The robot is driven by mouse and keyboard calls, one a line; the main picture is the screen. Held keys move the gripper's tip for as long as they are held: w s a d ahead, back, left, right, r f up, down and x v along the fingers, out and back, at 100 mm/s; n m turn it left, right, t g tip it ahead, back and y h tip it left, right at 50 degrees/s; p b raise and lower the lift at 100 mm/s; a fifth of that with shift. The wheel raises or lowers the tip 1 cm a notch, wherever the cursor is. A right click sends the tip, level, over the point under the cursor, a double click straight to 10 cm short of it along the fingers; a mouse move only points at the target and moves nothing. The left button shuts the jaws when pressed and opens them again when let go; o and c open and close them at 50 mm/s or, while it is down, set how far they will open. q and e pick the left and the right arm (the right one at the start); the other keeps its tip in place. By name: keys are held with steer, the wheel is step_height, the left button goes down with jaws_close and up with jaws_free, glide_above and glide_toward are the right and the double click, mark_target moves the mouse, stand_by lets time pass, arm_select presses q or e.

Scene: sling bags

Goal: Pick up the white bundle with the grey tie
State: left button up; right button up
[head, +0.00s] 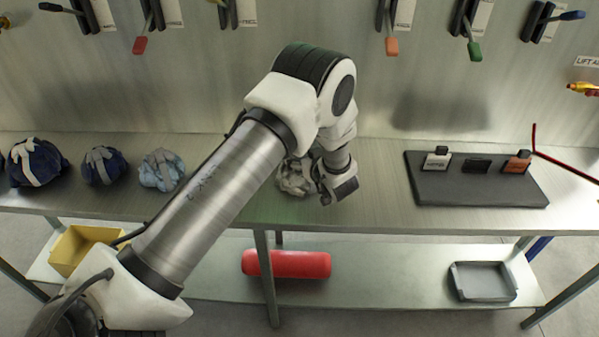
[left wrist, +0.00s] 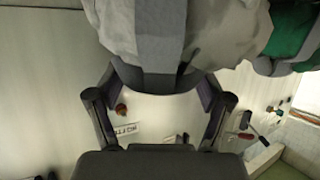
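The white bundle (head: 293,180) sits on the bench beside my left gripper (head: 338,190), partly hidden by my arm. In the left wrist view the white bundle (left wrist: 225,30) fills the top, close to the camera, with its grey tie (left wrist: 155,45) hanging toward the fingers. My left gripper (left wrist: 160,85) has its two fingers spread wide, one on each side of the lower part of the tie. I cannot tell whether they touch it, and the fingertips are partly hidden. My right gripper is not in view.
A green bundle (left wrist: 292,30) lies close beside the white one. Dark blue bundles (head: 38,165) (head: 104,168) and a light blue bundle (head: 162,170) stand at the left of the bench. A dark board (head: 470,190) lies at the right. The bench between gripper and board is clear.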

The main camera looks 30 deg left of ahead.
arm_select(q)
steer(key=c, duration=1.1)
jaws_close()
